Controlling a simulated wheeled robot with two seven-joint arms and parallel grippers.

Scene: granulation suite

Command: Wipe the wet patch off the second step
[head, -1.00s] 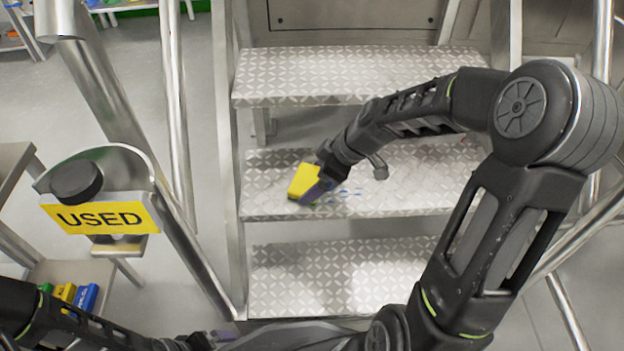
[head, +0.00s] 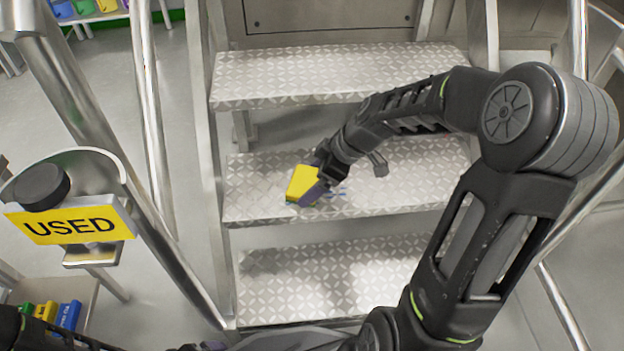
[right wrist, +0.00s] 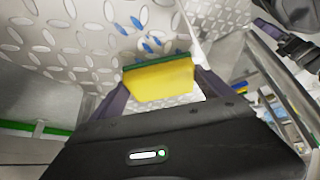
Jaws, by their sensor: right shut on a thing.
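A yellow sponge (head: 302,184) with a green underside is in my right gripper (head: 318,184), low over the tread of the middle step (head: 255,190). It also shows in the right wrist view (right wrist: 158,82), between the two purple fingers. Whether it touches the tread is hard to tell. Part of the patch may be hidden under the sponge. Only a tip of my left gripper (head: 212,346) shows at the bottom edge.
Patterned metal steps lie above (head: 340,75) and below (head: 320,280) the middle one. Metal handrails stand on both sides. A holder with a yellow "USED" sign (head: 70,222) is at left. Coloured packs (head: 48,314) sit on a low shelf at lower left.

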